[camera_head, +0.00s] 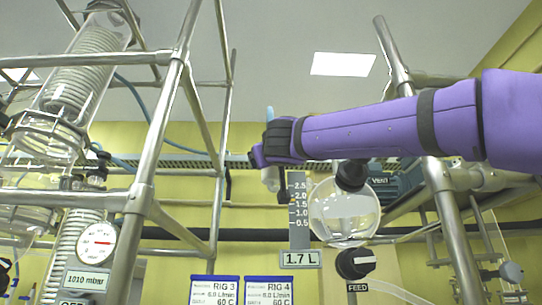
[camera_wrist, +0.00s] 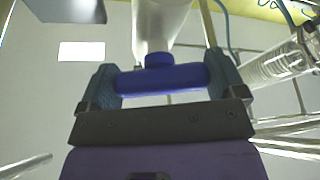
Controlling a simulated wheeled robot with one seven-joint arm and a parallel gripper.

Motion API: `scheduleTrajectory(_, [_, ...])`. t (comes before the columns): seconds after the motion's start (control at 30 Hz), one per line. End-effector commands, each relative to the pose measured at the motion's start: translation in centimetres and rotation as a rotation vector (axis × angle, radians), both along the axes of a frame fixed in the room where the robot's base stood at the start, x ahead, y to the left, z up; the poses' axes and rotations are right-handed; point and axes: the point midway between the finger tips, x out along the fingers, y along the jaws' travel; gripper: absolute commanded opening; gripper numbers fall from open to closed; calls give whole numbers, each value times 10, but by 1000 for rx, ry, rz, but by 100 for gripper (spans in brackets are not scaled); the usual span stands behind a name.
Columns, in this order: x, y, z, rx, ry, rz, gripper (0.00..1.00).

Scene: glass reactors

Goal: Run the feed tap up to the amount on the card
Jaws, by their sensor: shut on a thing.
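My gripper (camera_head: 264,157) is raised left of the round glass flask (camera_head: 344,212). In the wrist view its two fingers (camera_wrist: 162,82) are shut on the ends of a blue crossbar (camera_wrist: 180,80), with a pale, clear body (camera_wrist: 160,25) beyond it. I cannot tell whether this bar belongs to a fixture. The black feed tap knob (camera_head: 356,264) has a white mark and sits below the flask, above the FEED label (camera_head: 357,287), apart from my gripper. The card (camera_head: 300,259) reads 1.7 L, under a scale (camera_head: 299,205) marked 0.5 to 2.5. The flask's liquid level is unclear.
A steel tube frame (camera_head: 165,110) with coiled glass condensers (camera_head: 90,65) and a dial gauge (camera_head: 102,242) stands left. Two rig cards (camera_head: 241,290) are low in the middle. Steel posts (camera_head: 445,215) and a VENT label (camera_head: 380,181) are at right.

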Motion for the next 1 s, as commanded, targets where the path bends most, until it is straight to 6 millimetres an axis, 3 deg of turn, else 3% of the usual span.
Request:
scheduleTrajectory(0.3, [1,0,-1,-143,7,0,66])
scheduleTrajectory(0.87, [1,1,-1,-176,8,0,66])
scheduleTrajectory(0.9, [1,1,-1,-176,8,0,98])
scheduleTrajectory(1.0, [1,1,-1,-176,8,0,100])
